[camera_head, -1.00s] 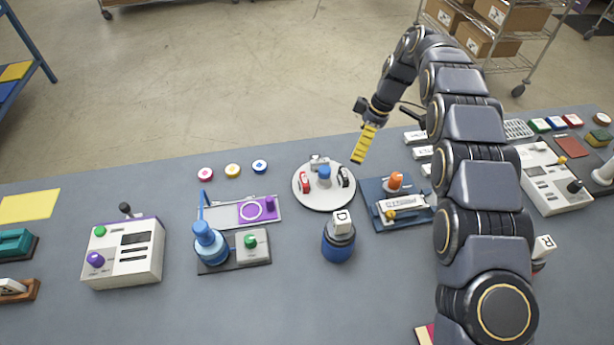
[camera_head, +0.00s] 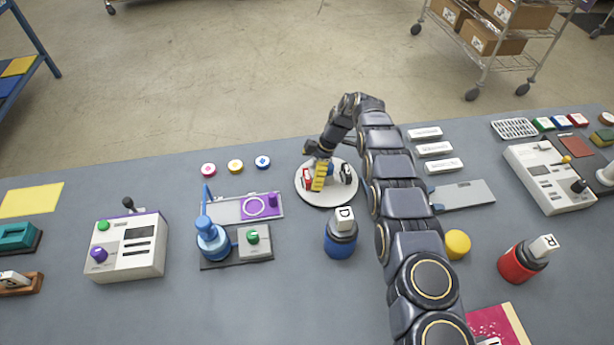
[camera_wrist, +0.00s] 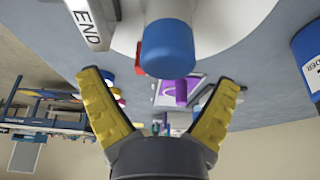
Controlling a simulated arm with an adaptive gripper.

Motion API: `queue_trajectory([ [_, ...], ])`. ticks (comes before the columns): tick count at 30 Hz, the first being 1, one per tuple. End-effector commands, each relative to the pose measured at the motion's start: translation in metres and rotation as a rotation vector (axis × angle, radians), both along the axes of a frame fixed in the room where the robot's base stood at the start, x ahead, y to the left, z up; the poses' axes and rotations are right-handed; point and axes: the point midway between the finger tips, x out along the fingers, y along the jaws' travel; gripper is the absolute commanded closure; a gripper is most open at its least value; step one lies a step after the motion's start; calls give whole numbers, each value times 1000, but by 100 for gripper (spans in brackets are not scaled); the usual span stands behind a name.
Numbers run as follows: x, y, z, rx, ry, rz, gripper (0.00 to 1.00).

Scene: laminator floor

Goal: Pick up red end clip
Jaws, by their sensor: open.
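The red end clip (camera_head: 307,177) stands on the left part of a round white plate (camera_head: 320,202). My gripper (camera_head: 318,188) is over the plate, just right of the red clip, and partly hides the plate's middle. In the wrist view my gripper (camera_wrist: 160,82) has its two yellow fingers spread wide with nothing held between them. A blue knob (camera_wrist: 168,50) stands ahead of the fingers, and a small red part (camera_wrist: 138,56) shows at its left, mostly hidden. A pale clip marked END (camera_wrist: 93,22) is at the upper left.
A black-and-white clip (camera_head: 346,174) stands on the plate's right side. A blue bottle marked D (camera_head: 341,235) stands in front of the plate. A purple-and-grey fixture (camera_head: 262,206) lies to its left. Several small coloured discs lie at the back left.

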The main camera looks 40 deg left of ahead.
Motion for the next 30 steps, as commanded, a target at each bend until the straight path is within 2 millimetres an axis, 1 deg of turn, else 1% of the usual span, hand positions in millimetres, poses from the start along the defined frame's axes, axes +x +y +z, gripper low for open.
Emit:
queue_trajectory([
  [1, -4, 1, -9, -3, 3, 2, 9],
  [4, -7, 5, -21, 0, 0, 1, 9],
  [6, -7, 6, -24, 0, -2, 1, 9],
  [11, -7, 6, -24, 1, -2, 0, 9],
  [12, -7, 6, -24, 1, -2, -1, 16],
  [14, -7, 6, -24, 1, -2, -1, 42],
  [15, -7, 6, -24, 1, -2, -1, 59],
  [16, -7, 6, -24, 1, -2, -1, 63],
  [26, -7, 6, -24, 1, -2, -1, 64],
  [30, -7, 6, -20, 1, -1, -1, 64],
])
